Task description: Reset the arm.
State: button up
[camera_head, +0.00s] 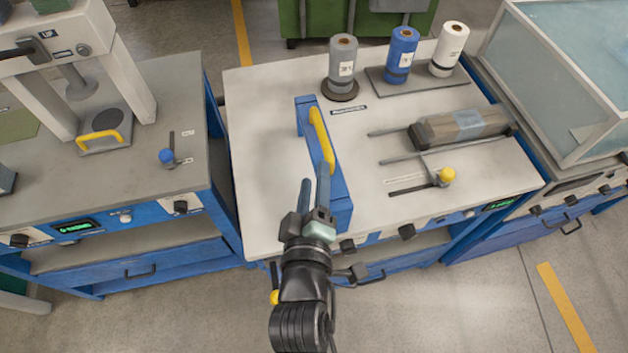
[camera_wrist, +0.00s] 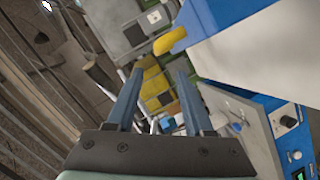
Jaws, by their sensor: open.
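My gripper (camera_head: 314,192) is open and empty in the head view. It is above the front of the middle white-topped workbench (camera_head: 265,180), close to a blue block with a yellow handle (camera_head: 322,140). I cannot tell whether it touches the block. In the wrist view, the two blue fingers of my gripper (camera_wrist: 157,100) stand apart with nothing between them. The yellow handle (camera_wrist: 170,40) shows beyond the fingers in that view.
A grey spool (camera_head: 343,65), a blue spool (camera_head: 402,52) and a white spool (camera_head: 449,48) stand at the back of the bench. A grey wrapped roller (camera_head: 460,126) and a yellow-knobbed lever (camera_head: 446,175) are to the right. A press (camera_head: 100,80) stands left, a glass-walled case (camera_head: 560,80) right.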

dwell(0.5)
jog(key=w+r+m+t, duration=0.3)
jog(key=r, duration=1)
jog(key=w+r+m+t, duration=0.2)
jog(key=w+r+m, duration=0.1)
jog(key=r, duration=1)
jog(key=s+r+m+t, duration=0.1)
jog(key=s+r+t, duration=0.1)
jog(key=r, duration=0.6)
jog(key=s+r+m+t, duration=0.2)
jog(key=s+r, duration=0.3)
jog(key=r, duration=0.4)
jog(key=s+r+m+t, duration=0.2)
jog(key=s+r, duration=0.1)
jog(key=r, duration=0.6)
jog(key=shift+s+d+t+y, duration=0.35)
jog(key=shift+t+y, duration=0.05)
jog(key=shift+r, duration=0.1)
